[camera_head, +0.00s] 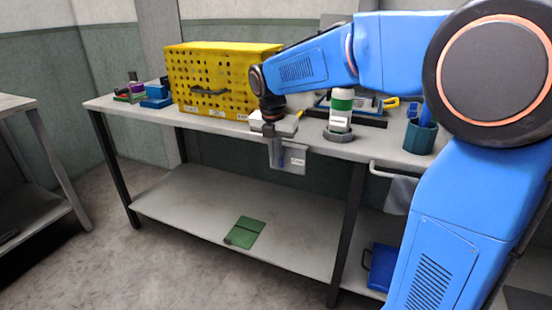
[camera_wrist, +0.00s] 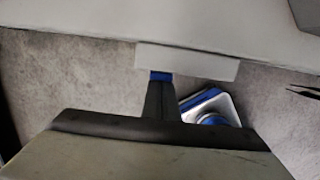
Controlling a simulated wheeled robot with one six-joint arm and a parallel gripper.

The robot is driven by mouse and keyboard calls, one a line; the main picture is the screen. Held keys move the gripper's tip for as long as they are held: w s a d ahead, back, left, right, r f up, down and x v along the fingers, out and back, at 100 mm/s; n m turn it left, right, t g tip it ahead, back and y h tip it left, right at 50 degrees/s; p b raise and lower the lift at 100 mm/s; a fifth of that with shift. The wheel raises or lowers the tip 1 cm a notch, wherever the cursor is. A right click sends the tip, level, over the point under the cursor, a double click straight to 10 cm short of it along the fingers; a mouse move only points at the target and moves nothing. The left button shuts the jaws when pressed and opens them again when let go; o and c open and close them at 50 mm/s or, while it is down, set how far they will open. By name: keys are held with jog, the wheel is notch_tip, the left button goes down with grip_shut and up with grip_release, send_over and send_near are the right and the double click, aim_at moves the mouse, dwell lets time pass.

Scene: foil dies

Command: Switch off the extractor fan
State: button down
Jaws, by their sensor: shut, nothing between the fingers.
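A grey plate (camera_head: 289,160) with a small white label hangs at the front edge of the workbench. The label is too small to read, and no switch can be made out on the plate. My gripper (camera_head: 277,158) points down in front of the plate and hides its left part. In the wrist view my gripper (camera_wrist: 160,80) is shut and empty, its tip close to a pale block (camera_wrist: 188,63) at the bench edge. Whether they touch I cannot tell. A white and blue rounded thing (camera_wrist: 212,106) shows just right of the fingers, partly hidden. I cannot identify the fan.
On the bench (camera_head: 384,145) stand a yellow perforated box (camera_head: 215,75) with a dark handle, a green-and-white bottle (camera_head: 341,108) and a teal cup (camera_head: 420,136). A green folder (camera_head: 244,232) lies on the lower shelf (camera_head: 190,210). Floor in front is clear.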

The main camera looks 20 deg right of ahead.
jog(key=shift+w+d+r, duration=0.1)
jog(key=shift+w+r, duration=0.05)
jog(key=shift+r, duration=0.8)
